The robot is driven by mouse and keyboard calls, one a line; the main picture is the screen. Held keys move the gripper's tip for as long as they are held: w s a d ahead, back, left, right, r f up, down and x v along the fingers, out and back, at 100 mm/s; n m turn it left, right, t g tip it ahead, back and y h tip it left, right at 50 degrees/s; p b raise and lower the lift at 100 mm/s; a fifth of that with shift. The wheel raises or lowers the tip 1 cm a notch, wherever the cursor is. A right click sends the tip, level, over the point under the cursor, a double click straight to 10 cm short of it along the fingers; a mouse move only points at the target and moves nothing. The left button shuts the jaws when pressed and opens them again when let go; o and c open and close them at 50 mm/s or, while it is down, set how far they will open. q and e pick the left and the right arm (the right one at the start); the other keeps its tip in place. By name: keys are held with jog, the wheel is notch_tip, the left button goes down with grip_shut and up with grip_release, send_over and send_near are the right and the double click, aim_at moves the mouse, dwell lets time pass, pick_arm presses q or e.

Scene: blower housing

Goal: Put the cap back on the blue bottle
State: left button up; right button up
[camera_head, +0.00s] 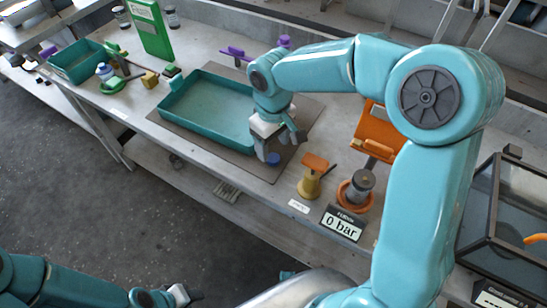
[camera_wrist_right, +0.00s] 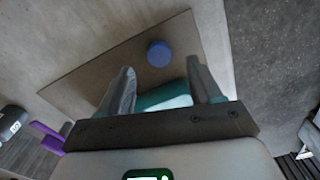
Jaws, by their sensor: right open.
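A round blue cap (camera_head: 273,159) lies flat on the grey-brown mat, near its front edge. It also shows in the right wrist view (camera_wrist_right: 159,54), just beyond the fingertips. My right gripper (camera_head: 281,148) is open and empty, pointing down close to the cap, with its fingers apart. In the right wrist view its fingers (camera_wrist_right: 163,70) frame the space on the near side of the cap. A small pale blue thing (camera_head: 104,71), perhaps the bottle, stands at the left by the green tray; it is too small to be sure. My left gripper (camera_head: 180,295) is low at the bottom edge, away from the bench.
A large empty teal tray (camera_head: 215,105) lies on the mat (camera_head: 308,110) beside my right gripper. An orange-topped brass valve (camera_head: 313,175), a gauge reading 0 bar (camera_head: 342,223) and a glass-sided box (camera_head: 505,220) stand to the right. A green binder-like block (camera_head: 150,30) stands at the back left.

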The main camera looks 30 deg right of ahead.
aim_at(272, 157)
jog(key=shift+w+f, duration=0.15)
jog(key=shift+f, duration=2.05)
jog(key=shift+w, duration=0.1)
jog(key=c, duration=1.1)
